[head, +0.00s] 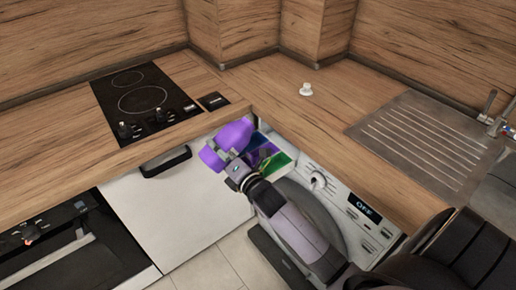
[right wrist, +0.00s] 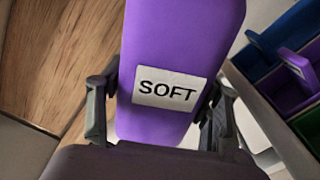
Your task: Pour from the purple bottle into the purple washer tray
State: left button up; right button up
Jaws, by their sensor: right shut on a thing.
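The purple bottle (head: 235,135), with a white "SOFT" label in the right wrist view (right wrist: 180,30), is off the counter and tilted beside the washer drawer. My right gripper (head: 233,167) is shut on it, with a finger on either side of the label. The purple washer tray (head: 263,154) is the middle compartment of the open drawer, between blue and green ones. It also shows at the right of the right wrist view (right wrist: 285,92). The bottle's mouth is hidden, and I see no liquid flowing. My left gripper is out of view.
The washing machine (head: 340,205) sits under the counter with its drawer pulled out. A small white cap-like object (head: 306,89) stands on the wooden counter (head: 290,115). The hob (head: 140,100) is at left, the sink drainer (head: 430,145) at right.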

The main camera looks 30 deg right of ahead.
jog(key=shift+a+r+m, duration=0.2)
jog(key=shift+r+m, duration=0.05)
jog(key=shift+m, duration=0.65)
dwell(2.4)
